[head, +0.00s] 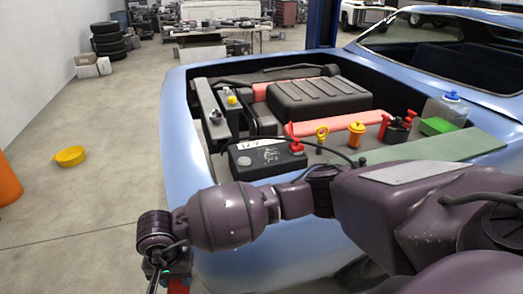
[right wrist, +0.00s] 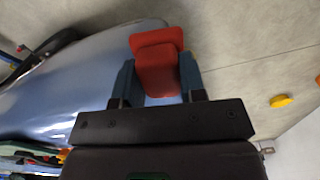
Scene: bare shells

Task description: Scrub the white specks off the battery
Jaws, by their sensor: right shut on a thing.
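The battery (head: 262,160) is a black box at the near left of the open engine bay in the head view. White specks (head: 270,155) mark its top, and a red clamp (head: 295,140) sits at its right end. My right gripper (head: 172,278) is low at the bottom left of the head view, outside the car and well short of the battery. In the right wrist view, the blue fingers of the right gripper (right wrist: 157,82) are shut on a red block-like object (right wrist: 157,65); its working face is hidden. My left gripper is not in view.
The blue car's fender (head: 185,160) edges the bay.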

